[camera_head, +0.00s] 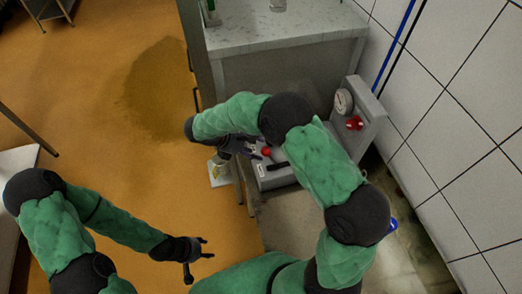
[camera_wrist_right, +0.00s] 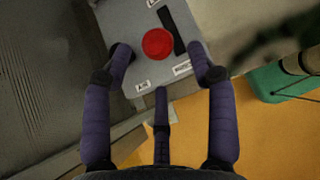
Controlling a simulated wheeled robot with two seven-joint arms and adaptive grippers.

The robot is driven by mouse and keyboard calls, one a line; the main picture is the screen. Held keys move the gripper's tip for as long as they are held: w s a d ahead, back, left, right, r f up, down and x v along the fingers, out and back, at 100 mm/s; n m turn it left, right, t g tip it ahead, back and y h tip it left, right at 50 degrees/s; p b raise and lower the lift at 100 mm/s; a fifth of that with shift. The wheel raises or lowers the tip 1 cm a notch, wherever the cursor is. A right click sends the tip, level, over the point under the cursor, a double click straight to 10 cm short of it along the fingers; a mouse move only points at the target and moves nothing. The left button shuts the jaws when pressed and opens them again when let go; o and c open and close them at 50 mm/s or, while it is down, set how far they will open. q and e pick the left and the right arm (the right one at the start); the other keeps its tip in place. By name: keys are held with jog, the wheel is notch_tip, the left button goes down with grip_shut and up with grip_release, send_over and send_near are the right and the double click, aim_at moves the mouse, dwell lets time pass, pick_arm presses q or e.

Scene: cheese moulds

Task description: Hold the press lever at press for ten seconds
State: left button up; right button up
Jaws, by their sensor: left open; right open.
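The press lever's red round knob (camera_head: 266,151) sits on top of a grey box (camera_head: 272,176). In the right wrist view the knob (camera_wrist_right: 157,42) is beside a dark slot (camera_wrist_right: 172,30), with small white labels (camera_wrist_right: 182,69) on the box's near edge, too blurred to read surely. My right gripper (camera_head: 252,150) is open at the box. In its wrist view the fingers (camera_wrist_right: 160,65) are spread around the near side of the knob, with gaps; I see no contact. The lever's shaft is hidden under the knob. My left gripper (camera_head: 204,248) is open and empty over the floor.
A pressure gauge (camera_head: 344,102) and a red handle (camera_head: 354,123) are on the grey upright panel behind the box. A marble-topped counter (camera_head: 290,30) stands beyond, and a tiled wall (camera_head: 460,110) is at right. The orange floor (camera_head: 90,110) at left is mostly free.

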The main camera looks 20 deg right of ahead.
jog(key=v, duration=0.7)
jog(key=shift+a+r, duration=0.1)
jog(key=shift+a, duration=0.05)
dwell(0.3)
